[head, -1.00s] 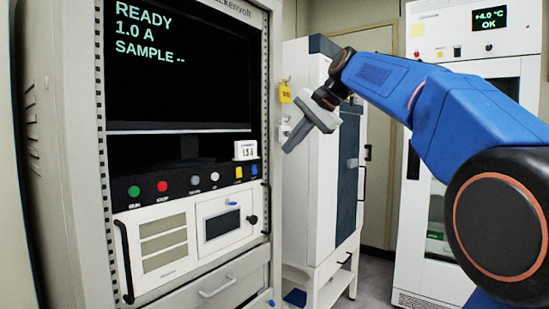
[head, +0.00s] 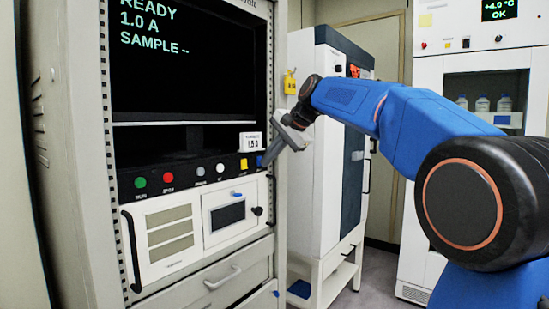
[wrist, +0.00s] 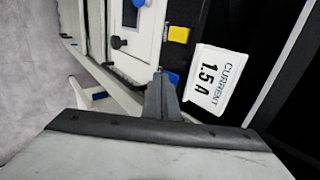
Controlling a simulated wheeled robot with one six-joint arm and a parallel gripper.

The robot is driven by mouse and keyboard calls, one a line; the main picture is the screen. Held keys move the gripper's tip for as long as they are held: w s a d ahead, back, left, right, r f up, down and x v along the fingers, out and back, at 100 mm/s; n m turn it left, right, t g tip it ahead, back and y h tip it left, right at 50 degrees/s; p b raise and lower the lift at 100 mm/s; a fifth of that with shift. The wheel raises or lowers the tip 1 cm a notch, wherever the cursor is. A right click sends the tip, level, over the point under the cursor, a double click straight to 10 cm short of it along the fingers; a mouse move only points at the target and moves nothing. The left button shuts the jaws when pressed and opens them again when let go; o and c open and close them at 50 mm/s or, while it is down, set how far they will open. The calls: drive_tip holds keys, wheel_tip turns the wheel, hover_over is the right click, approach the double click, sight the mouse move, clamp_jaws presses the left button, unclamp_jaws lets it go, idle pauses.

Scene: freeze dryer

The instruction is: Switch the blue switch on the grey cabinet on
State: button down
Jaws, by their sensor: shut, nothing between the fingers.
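The grey cabinet (head: 90,150) stands at the left with a black panel strip of buttons and switches. The blue switch (head: 259,160) is at the right end of that strip, beside a yellow switch (head: 243,164). In the wrist view the blue switch (wrist: 173,77) shows right at the fingertips, partly hidden by them. My gripper (head: 266,162) is shut and empty, its tips at the blue switch; it also shows in the wrist view (wrist: 160,80). I cannot tell whether the tips touch the switch or which way the switch is set.
A white card reading 1.5 A (wrist: 214,78) sits close beside the fingers. Green (head: 140,182) and red (head: 168,177) buttons are further left on the strip. A white cabinet (head: 315,130) stands behind my gripper, and a fridge (head: 428,190) is at the right.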

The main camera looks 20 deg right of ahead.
idle(0.3)
drive_tip(key=shift+w+a+f, duration=0.15)
drive_tip(key=shift+w+a, duration=0.05)
drive_tip(key=shift+r, duration=1)
